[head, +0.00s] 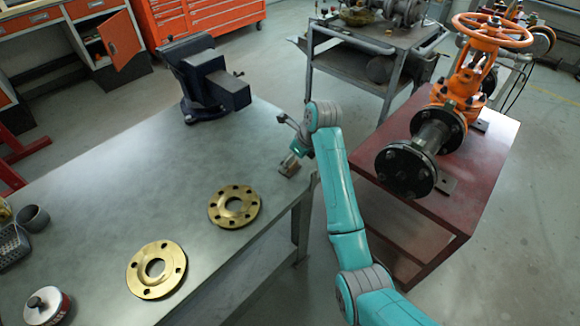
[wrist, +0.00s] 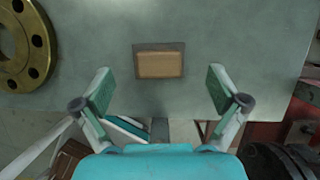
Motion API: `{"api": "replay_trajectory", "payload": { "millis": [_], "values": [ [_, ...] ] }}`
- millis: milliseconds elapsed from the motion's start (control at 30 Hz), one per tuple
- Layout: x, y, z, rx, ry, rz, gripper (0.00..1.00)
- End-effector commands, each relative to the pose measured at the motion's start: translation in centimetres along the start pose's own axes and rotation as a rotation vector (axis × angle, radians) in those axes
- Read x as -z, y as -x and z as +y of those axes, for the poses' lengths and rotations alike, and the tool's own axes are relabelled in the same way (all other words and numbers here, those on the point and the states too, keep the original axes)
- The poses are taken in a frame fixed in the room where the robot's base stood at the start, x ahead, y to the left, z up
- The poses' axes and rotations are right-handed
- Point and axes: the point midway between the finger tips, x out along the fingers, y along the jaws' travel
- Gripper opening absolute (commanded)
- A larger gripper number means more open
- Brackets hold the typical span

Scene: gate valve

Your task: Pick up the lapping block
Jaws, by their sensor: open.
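The lapping block (wrist: 159,64) is a small tan-topped rectangular block with a grey rim. It lies on the grey bench top (wrist: 240,60) near its edge, and in the head view it shows small (head: 289,167) near the bench's right corner. My gripper (wrist: 159,88) is open and empty, with its two green-padded fingers spread to either side. In the wrist view the block sits centred between the fingers and a little beyond their tips. In the head view my gripper (head: 294,142) is at the block, partly hidden by my arm; the height gap is hard to tell.
Two brass flanges (head: 234,206) (head: 156,269) lie on the bench left of the block. A dark vise (head: 210,85) stands at the bench's far end. The orange gate valve (head: 470,80) stands on a red table right of my arm. The bench middle is clear.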

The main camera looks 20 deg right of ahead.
Motion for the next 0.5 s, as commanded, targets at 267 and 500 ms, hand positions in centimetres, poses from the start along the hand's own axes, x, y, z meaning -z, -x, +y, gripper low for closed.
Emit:
{"api": "replay_trajectory", "payload": {
  "millis": [267, 500],
  "values": [
    [-0.1, -2.9, 0.1, -0.001, 0.000, 0.001, 0.97],
    [-0.1, -3.0, 0.1, 0.000, 0.001, 0.000, 0.97]
  ]
}}
